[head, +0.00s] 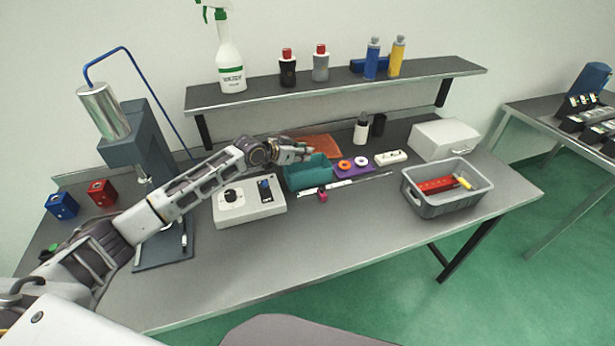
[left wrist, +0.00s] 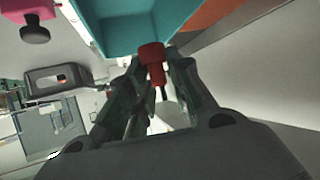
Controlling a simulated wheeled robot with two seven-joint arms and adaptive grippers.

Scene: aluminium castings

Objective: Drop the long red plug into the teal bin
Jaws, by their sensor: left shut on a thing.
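In the left wrist view, my left gripper (left wrist: 155,80) is shut on a red plug (left wrist: 152,55). The plug has a wide red head and a thinner red stem between the fingers. The teal bin (left wrist: 135,30) is right beside the plug's head in that view. In the head view, the teal bin (head: 308,178) stands on the bench, and my left gripper (head: 308,153) is at its back edge. The plug cannot be made out in the head view. Whether the plug is over the bin's opening is hard to tell. My right gripper is not in view.
A pink-red knobbed block (head: 323,196) lies in front. A grey crate (head: 447,200) stands farther right.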

